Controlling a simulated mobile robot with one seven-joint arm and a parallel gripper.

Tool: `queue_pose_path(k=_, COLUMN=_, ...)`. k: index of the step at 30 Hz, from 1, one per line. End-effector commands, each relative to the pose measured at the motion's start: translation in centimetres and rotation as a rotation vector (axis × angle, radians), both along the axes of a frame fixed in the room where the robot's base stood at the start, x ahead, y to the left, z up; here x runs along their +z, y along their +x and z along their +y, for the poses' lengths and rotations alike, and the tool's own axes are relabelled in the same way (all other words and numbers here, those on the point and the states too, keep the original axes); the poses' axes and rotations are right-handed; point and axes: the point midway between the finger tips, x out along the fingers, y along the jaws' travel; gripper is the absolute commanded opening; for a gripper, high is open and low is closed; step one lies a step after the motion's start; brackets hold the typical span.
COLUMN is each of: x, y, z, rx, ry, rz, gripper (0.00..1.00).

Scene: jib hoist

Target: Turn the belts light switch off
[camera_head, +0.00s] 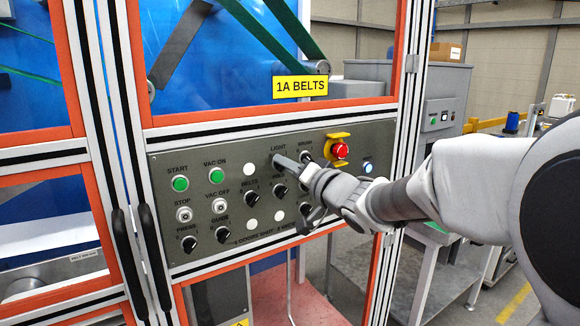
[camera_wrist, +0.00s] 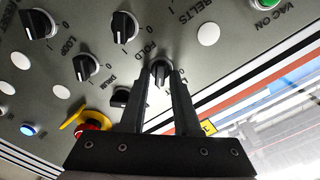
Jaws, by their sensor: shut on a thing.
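A grey control panel (camera_head: 232,243) sits below the yellow "1A BELTS" sign (camera_head: 300,86). The "LIGHT" label (camera_head: 278,148) is in its top row, right of the green VAC ON button (camera_head: 216,175). My gripper (camera_head: 279,161) reaches in from the right to the spot under that label and hides the switch there. In the wrist view my gripper (camera_wrist: 160,77) has one finger on each side of a black rotary knob, the light switch (camera_wrist: 161,71), and is shut on it. The knob's handle lies about along the fingers. Its 0 and 1 marks cannot be read clearly.
The BELTS knob (camera_head: 250,197) and other similar knobs are close by. A red emergency stop (camera_head: 340,150) with a yellow guard stands right of my gripper, near my arm. A lit blue button (camera_head: 368,168) is beside it. Orange-edged frame posts border the panel.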

Motion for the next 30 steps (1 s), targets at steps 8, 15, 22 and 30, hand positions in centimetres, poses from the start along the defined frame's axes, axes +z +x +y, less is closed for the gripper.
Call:
queue_pose_path(k=8, x=-0.04, y=-0.03, z=0.02, rx=-0.001, ry=-0.12, rz=-0.081, gripper=0.0)
queue_pose_path(k=15, x=-0.03, y=-0.07, z=0.09, rx=-0.001, ry=-0.298, rz=-0.202, gripper=0.0)
queue_pose_path(k=22, x=-0.04, y=-0.15, z=0.16, rx=-0.001, ry=-0.481, rz=-0.325, gripper=0.0)
queue_pose_path(k=30, x=-0.07, y=-0.21, z=0.32, rx=-0.001, ry=-0.693, rz=-0.47, gripper=0.0)
